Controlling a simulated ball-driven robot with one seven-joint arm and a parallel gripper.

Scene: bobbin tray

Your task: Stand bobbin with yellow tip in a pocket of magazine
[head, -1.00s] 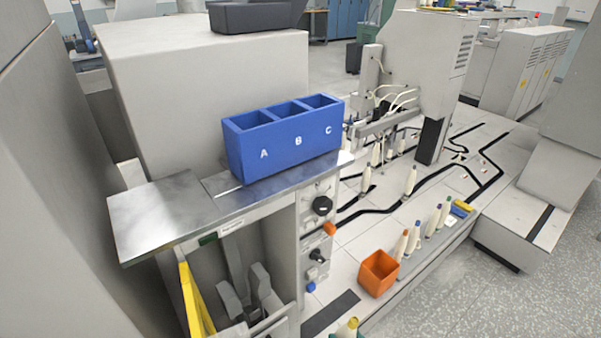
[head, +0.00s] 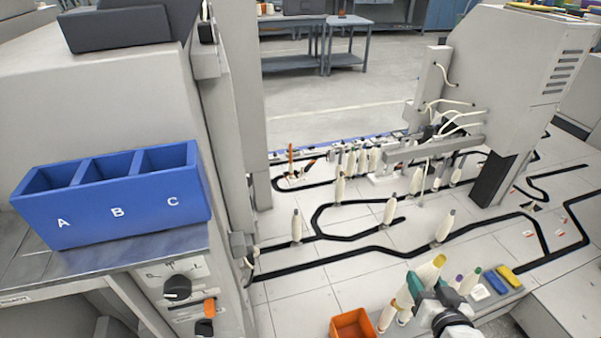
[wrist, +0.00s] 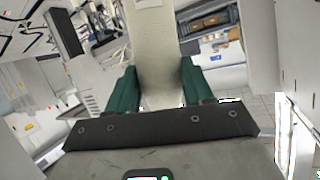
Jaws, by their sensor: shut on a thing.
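The bobbin with the yellow tip (head: 431,271) is a pale cone at the lower right of the head view, tilted, tip up. My gripper (head: 435,290) is shut on it. In the wrist view the pale bobbin (wrist: 155,45) runs up between the green fingers of my gripper (wrist: 158,86); its yellow tip is not visible there. The magazine (head: 90,222) is a blue box with three open pockets lettered A, B and C. It stands on a metal shelf at the left of the head view, well apart from my gripper. The pocket floors are hidden.
An orange bin (head: 352,325) stands left of my gripper. Other bobbins stand close around and behind the gripper on a ledge, with a blue block (head: 496,284) and a yellow block (head: 510,274). More bobbins stand on the white deck (head: 300,290). A grey post (head: 233,130) rises right of the magazine.

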